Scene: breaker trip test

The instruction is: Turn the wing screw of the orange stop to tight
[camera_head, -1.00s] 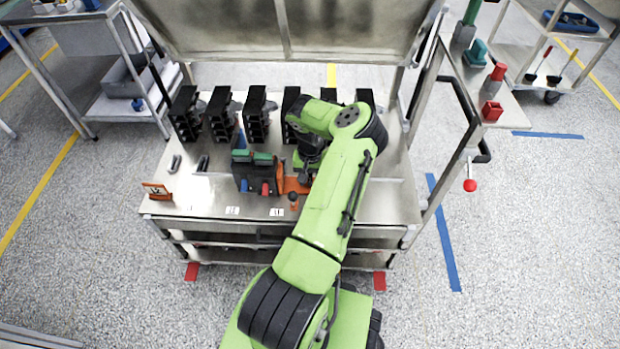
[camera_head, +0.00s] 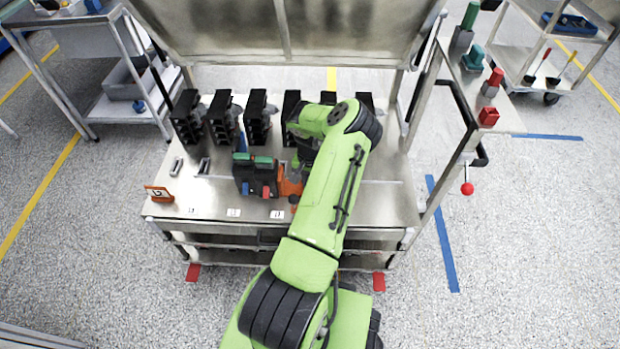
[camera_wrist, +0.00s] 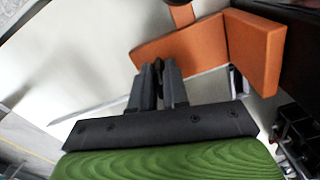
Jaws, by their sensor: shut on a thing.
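The orange stop (camera_head: 290,187) is on the bench top, just right of the dark breaker block (camera_head: 256,178) with its blue and red levers; my arm partly covers it. In the wrist view the orange stop (camera_wrist: 185,45) shows as a long bar and a block set at an angle to it. My gripper (camera_wrist: 159,70) has its dark fingers close together at the bar's near edge. They are shut on a small dark piece, which looks like the wing screw (camera_wrist: 158,64); the fingers mostly hide it and its angle cannot be read. In the head view my arm hides the gripper.
A row of black breaker units (camera_head: 221,117) stands along the back of the bench (camera_head: 215,190). The bench front is mostly clear. A side table at right holds red and green items.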

